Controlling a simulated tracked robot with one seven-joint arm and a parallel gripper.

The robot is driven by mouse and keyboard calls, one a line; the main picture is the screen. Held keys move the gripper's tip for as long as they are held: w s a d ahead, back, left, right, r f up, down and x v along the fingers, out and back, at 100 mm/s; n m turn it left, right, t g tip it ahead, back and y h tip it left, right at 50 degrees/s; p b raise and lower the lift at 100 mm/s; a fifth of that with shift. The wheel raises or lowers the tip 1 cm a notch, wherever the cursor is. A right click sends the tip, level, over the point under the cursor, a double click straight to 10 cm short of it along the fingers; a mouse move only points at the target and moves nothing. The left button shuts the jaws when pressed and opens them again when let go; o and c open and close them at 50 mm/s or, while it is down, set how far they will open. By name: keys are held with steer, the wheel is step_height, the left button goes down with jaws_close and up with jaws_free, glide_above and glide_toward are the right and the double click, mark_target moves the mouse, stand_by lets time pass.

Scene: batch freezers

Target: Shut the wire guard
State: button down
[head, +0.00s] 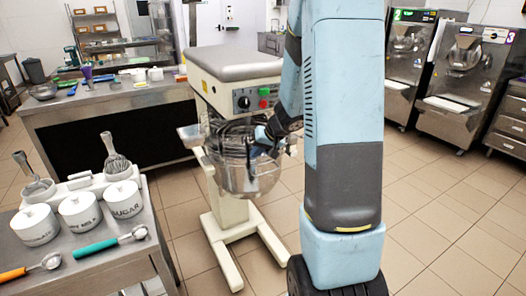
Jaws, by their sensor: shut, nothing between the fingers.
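The planetary mixer (236,72) stands in the middle of the head view, cream with a grey top and a dial and buttons on its front. Its steel bowl (250,178) hangs below the head. The wire guard (228,136) shows as thin curved bars above the bowl's left side. How far round it is turned is hard to tell. My gripper (268,140) is at the bowl's upper right, close to the guard, shut and empty. My arm hides the right side of the mixer. Whether the fingers touch the guard cannot be told.
A steel table (110,262) at the left front holds white canisters (80,211), whisks and two scoops. A worktop (100,104) stands behind the mixer on the left. Batch freezers (464,80) stand at the back right. Tiled floor (430,215) is clear on the right.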

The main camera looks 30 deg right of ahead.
steer(key=s+d+f+v, duration=0.1)
steer(key=v, duration=1.1)
steer(key=shift+s+d+f, duration=0.3)
steer(key=shift+f, duration=0.05)
steer(key=s+a+r+n+g, duration=0.1)
steer(key=s+a+r+n, duration=0.1)
steer(key=s+a+r, duration=0.75)
steer(key=s+a+r+h, duration=0.2)
steer(key=s, duration=0.4)
steer(key=s+a+r+h, duration=0.1)
steer(key=s+a+h, duration=0.1)
steer(key=s, duration=0.4)
steer(key=shift+a+r, duration=0.35)
steer(key=shift+a, duration=0.25)
